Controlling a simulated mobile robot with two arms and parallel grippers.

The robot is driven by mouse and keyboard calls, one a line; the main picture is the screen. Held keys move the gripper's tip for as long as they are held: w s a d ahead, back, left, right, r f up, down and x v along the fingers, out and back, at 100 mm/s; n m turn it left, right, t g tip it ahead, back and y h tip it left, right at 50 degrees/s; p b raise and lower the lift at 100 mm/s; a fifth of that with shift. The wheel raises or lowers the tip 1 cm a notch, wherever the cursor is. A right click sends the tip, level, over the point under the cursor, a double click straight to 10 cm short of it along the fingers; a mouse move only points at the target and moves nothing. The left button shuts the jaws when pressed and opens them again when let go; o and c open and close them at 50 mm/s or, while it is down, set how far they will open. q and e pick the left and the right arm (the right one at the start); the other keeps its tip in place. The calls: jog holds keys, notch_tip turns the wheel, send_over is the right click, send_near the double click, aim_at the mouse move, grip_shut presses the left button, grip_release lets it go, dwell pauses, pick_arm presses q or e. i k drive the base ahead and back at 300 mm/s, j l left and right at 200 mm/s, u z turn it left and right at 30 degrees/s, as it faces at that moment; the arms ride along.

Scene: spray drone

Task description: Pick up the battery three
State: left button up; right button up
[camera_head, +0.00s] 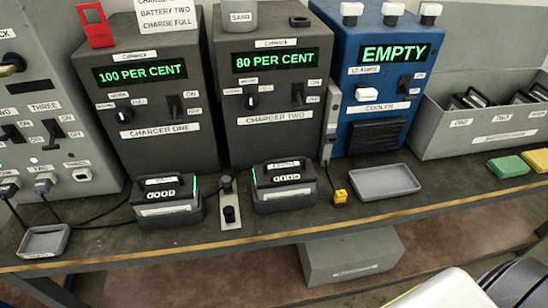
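No label in view that I can read says battery three. A battery-like dark block marked GOOD (165,201) sits on the bench in front of charger one. A similar dark block (284,187) sits in front of charger two; its small labels are too blurred to read. A grey box (443,145) at the right has several dark items (475,99) in it, behind labels that seem to read ONE, TWO and a third that is hard to read. I cannot tell which item is battery three. Neither of my grippers is in view.
Charger one (150,155) shows 100 PER CENT, charger two (268,140) 80 PER CENT. The blue cooler (345,40) shows EMPTY. A grey tray (384,182), yellow plug (341,196), green pad (507,166) and yellow pad (538,160) lie on the bench. Cables run at left.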

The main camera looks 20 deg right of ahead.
aim_at(282, 178)
jog(key=j+z, duration=0.15)
jog(key=z, duration=0.3)
jog(key=i+j+z, duration=0.1)
jog(key=z, duration=0.4)
jog(key=j+z, duration=0.3)
jog(key=z, duration=0.15)
